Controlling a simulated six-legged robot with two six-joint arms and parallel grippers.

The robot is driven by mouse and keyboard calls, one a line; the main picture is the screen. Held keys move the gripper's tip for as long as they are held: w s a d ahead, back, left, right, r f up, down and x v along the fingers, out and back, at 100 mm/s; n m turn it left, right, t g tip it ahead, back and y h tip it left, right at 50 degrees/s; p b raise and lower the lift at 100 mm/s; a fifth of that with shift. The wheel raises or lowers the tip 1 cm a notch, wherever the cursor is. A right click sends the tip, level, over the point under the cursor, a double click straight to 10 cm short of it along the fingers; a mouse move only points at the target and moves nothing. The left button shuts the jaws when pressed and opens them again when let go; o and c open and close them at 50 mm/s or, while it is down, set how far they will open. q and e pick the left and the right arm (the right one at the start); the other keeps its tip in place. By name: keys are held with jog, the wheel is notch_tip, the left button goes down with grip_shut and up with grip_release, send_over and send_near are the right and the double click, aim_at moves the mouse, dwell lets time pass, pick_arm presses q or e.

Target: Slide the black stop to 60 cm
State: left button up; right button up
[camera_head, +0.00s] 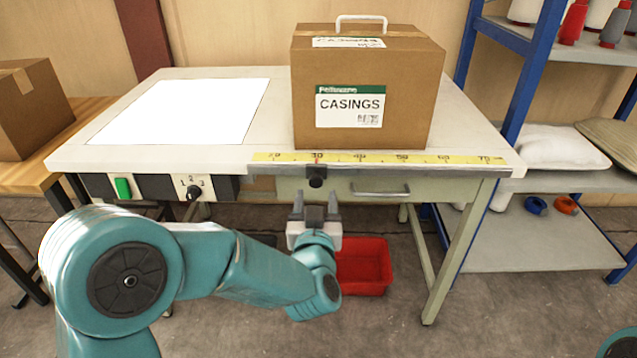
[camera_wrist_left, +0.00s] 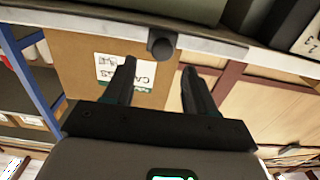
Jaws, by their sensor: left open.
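The black stop (camera_head: 316,176) hangs on the metal rail (camera_head: 400,171) at the table's front edge. It stands at about the 30 mark of the yellow ruler (camera_head: 385,158), where a red line shows. The 60 mark is farther right. My left gripper (camera_head: 315,198) is open and empty, just below and in front of the stop, its fingers pointing toward the rail. In the left wrist view the stop (camera_wrist_left: 161,46) sits just beyond and between the open fingertips (camera_wrist_left: 159,66), apparently not touched. My right gripper is out of view.
A cardboard box marked CASINGS (camera_head: 365,90) stands on the table behind the ruler. A drawer handle (camera_head: 380,190) lies below the rail, right of the stop. A switch panel (camera_head: 165,187) is at left. A red bin (camera_head: 363,265) is on the floor below. The rail right of the stop looks clear.

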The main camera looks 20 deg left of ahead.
aim_at(316, 183)
pick_arm(q)
jog(key=x, duration=0.7)
jog(key=shift+w+a+f, duration=0.1)
jog(key=shift+a, duration=0.15)
jog(key=shift+c, duration=0.3)
jog(key=shift+d, duration=0.1)
grip_shut()
